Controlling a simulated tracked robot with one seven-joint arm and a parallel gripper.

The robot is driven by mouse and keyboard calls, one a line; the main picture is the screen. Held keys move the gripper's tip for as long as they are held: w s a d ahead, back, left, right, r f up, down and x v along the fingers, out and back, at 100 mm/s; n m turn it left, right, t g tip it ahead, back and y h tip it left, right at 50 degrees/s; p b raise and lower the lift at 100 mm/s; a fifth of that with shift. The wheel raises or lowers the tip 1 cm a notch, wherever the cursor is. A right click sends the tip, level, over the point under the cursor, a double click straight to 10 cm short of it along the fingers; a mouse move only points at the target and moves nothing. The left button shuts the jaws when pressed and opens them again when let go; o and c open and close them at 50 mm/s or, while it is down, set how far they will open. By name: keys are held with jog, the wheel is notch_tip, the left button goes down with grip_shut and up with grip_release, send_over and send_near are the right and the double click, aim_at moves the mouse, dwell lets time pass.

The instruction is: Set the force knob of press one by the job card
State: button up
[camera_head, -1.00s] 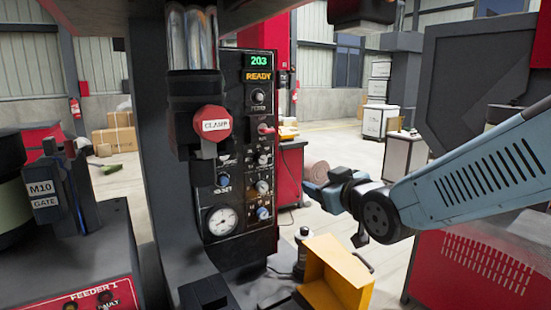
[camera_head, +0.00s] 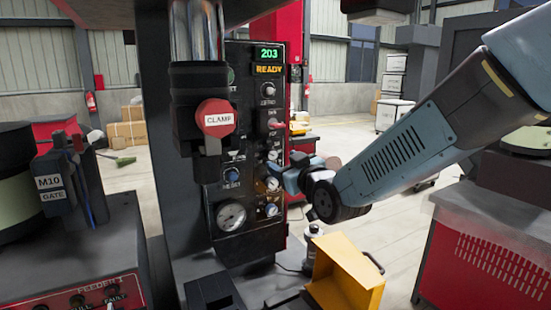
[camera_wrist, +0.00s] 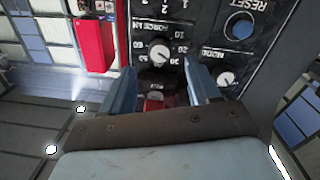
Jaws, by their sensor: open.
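The black control panel (camera_head: 240,206) of the press shows a green 203 and an amber READY on its displays. In the wrist view the force knob (camera_wrist: 159,50), lettered FORCE kN with a numbered scale, sits just beyond my fingertips, roughly between them. Its pointer is too small to read surely. My gripper (camera_wrist: 160,68) is open, with one blue finger on each side and nothing held. In the head view my gripper (camera_head: 292,176) is at the panel's right side, by the lower knobs. I cannot tell whether the fingers touch the knob. I see no readable job card.
A MODE knob (camera_wrist: 225,78) and a blue RESET button (camera_wrist: 238,28) lie close to the right finger.

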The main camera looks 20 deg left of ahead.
aim_at(273, 155)
jog(key=shift+x, duration=2.75)
jog(key=shift+c, duration=0.4)
jog(key=c, duration=1)
jog(key=shift+o, duration=0.2)
jog(key=shift+m, duration=1.7)
jog(key=o, duration=1)
jog(key=shift+o, duration=0.2)
jog(key=shift+d, duration=0.1)
jog(key=v, duration=1.3)
jog(key=shift+s+d, duration=0.2)
jog(key=shift+d, duration=0.05)
